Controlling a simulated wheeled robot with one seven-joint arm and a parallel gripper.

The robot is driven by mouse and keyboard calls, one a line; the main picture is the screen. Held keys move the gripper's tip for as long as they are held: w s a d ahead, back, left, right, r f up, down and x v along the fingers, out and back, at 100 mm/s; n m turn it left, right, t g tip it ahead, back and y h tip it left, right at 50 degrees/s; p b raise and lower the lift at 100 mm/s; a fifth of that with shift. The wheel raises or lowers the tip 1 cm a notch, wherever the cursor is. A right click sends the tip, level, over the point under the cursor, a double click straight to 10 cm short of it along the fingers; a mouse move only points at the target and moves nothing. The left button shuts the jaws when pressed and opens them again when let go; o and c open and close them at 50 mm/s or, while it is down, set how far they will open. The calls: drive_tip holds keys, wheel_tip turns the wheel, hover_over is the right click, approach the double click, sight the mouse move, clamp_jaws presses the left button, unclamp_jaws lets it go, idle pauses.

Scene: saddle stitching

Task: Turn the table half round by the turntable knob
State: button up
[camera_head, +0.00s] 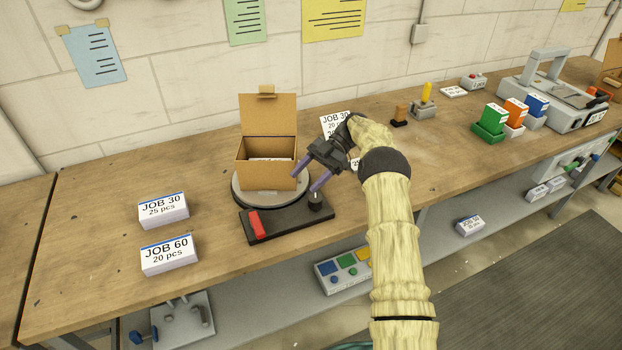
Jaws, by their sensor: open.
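The turntable (242,196) is a round grey disc with a dark rim on the wooden bench. An open cardboard box (262,176) stands on it with its lid raised at the back and something white inside. A dark base plate (285,224) in front of the turntable carries a red block (257,225) at its left and the black knob (315,202) at its right. My gripper (307,184) is open, its two purple fingers reaching down-left. One fingertip is near the box's right side, the other just above or beside the knob; I cannot tell whether it touches.
Stacks marked JOB 30 (163,210) and JOB 60 (169,255) lie on the bench at left. A wooden stamp (400,115), a grey holder with a yellow stick (425,107), coloured boxes (516,112) and a grey machine (560,90) stand at right. Bench around the left stacks is clear.

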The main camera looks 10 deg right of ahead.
drive_tip(key=w+a+r+m+t+h, duration=0.1)
drive_tip(key=w+a+r+m+t, duration=0.4)
drive_tip(key=r+t, duration=0.35)
drive_tip(key=w+a+r+m+t, duration=0.2)
drive_tip(key=w+r+m+t, duration=0.3)
drive_tip(key=r+m+t, duration=0.4)
drive_tip(key=s+d+f+m+h, duration=0.4)
drive_tip(key=s+d+h, duration=0.1)
drive_tip(key=s, duration=0.3)
drive_tip(key=s+d+f+m+h, duration=0.3)
drive_tip(key=s+d+f+h, duration=0.15)
drive_tip(key=s, duration=0.25)
drive_tip(key=s+f+m+g, duration=0.2)
drive_tip(key=s+f+g, duration=0.1)
drive_tip(key=s, duration=0.8)
drive_tip(key=s+f+m+g+h, duration=0.1)
drive_tip(key=s+g, duration=0.3)
drive_tip(key=s, duration=0.8)
drive_tip(key=shift+s+f+m+g, duration=0.15)
drive_tip(key=shift+f+m+g, duration=0.25)
drive_tip(key=shift+f, duration=0.5)
drive_tip(key=shift+a, duration=0.1)
drive_tip(key=shift+c, duration=0.2)
